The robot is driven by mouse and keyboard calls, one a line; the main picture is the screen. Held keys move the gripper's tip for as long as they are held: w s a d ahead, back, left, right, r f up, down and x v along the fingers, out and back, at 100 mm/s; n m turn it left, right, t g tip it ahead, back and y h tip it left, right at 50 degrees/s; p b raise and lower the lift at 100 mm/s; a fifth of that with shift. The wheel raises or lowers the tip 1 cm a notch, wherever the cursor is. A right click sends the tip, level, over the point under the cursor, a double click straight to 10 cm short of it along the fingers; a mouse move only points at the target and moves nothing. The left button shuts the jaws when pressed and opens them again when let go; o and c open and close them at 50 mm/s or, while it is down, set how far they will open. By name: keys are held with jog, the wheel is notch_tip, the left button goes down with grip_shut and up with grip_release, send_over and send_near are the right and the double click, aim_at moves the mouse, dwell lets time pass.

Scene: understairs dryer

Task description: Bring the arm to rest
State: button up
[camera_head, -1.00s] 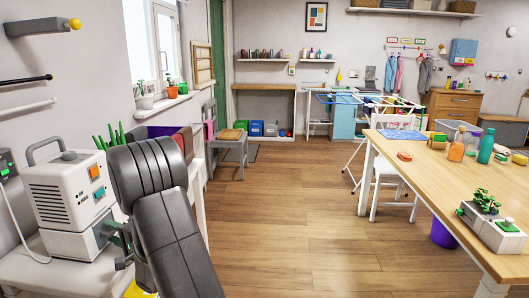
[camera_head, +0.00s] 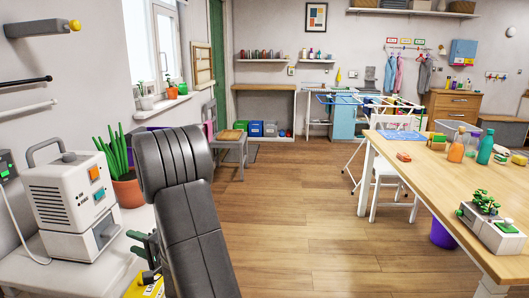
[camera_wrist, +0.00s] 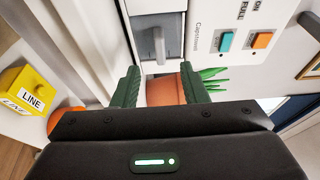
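My arm (camera_head: 185,215) rises at the left of the head view, bent, beside a white machine with an orange and a green button (camera_head: 62,200). My gripper (camera_wrist: 160,85) shows in the wrist view with its two green fingers apart and nothing held between them. Its fingers point toward the machine's front (camera_wrist: 200,35), and a terracotta pot (camera_wrist: 165,92) shows behind the gap. In the head view the gripper (camera_head: 143,250) is partly hidden behind my arm.
The potted plant (camera_head: 127,188) stands beside the machine on the white surface. A yellow block marked LINE (camera_wrist: 28,92) is near the gripper. A wooden table (camera_head: 440,185) with bottles fills the right. The wooden floor (camera_head: 300,220) between is clear.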

aim_at(114, 234)
jog(key=x, duration=0.9)
jog(key=shift+a, duration=0.4)
jog(key=d, duration=0.5)
jog(key=shift+s+d, duration=0.1)
jog(key=shift+v, duration=0.8)
jog(key=shift+d, duration=0.15)
